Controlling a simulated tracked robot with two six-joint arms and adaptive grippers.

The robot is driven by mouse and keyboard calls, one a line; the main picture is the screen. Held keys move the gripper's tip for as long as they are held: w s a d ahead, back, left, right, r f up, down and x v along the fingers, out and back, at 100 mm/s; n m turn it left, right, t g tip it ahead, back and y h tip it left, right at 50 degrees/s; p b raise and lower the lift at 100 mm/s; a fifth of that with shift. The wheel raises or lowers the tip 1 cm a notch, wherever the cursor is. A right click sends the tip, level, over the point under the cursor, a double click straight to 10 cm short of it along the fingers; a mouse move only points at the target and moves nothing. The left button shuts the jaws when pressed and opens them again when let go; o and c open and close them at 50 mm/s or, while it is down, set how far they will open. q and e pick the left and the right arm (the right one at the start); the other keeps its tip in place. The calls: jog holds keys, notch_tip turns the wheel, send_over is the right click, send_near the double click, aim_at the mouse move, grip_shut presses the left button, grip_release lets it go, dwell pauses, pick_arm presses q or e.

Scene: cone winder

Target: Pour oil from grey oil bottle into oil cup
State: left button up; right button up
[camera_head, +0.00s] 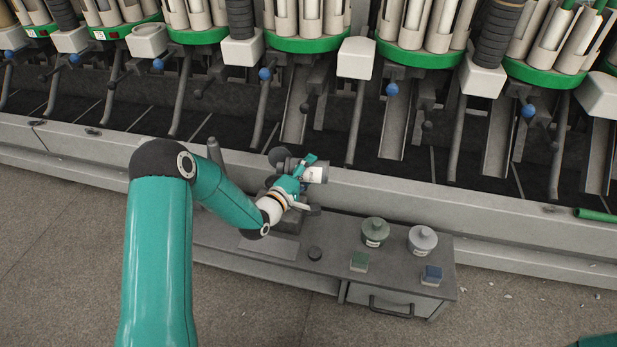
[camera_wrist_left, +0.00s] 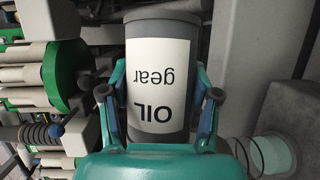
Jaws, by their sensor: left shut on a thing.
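My left gripper (camera_head: 305,175) is shut on the grey oil bottle (camera_head: 317,174), above the back edge of the small bench. The bottle looks tipped onto its side in the head view. In the left wrist view the bottle (camera_wrist_left: 164,120) fills the middle between the two fingers, and its white label reads "OIL gear" upside down. A pale see-through round vessel (camera_wrist_left: 272,155) shows at the lower right of the wrist view, apart from the bottle; I cannot tell whether it is the oil cup. No oil stream is visible. My right gripper is out of view.
The floor in front is open.

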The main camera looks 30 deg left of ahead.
pick_arm(q)
jog(key=shift+r+n+t, duration=0.3)
jog(key=shift+r+n, duration=0.1)
jog(key=shift+r, duration=0.05)
dwell(4.4)
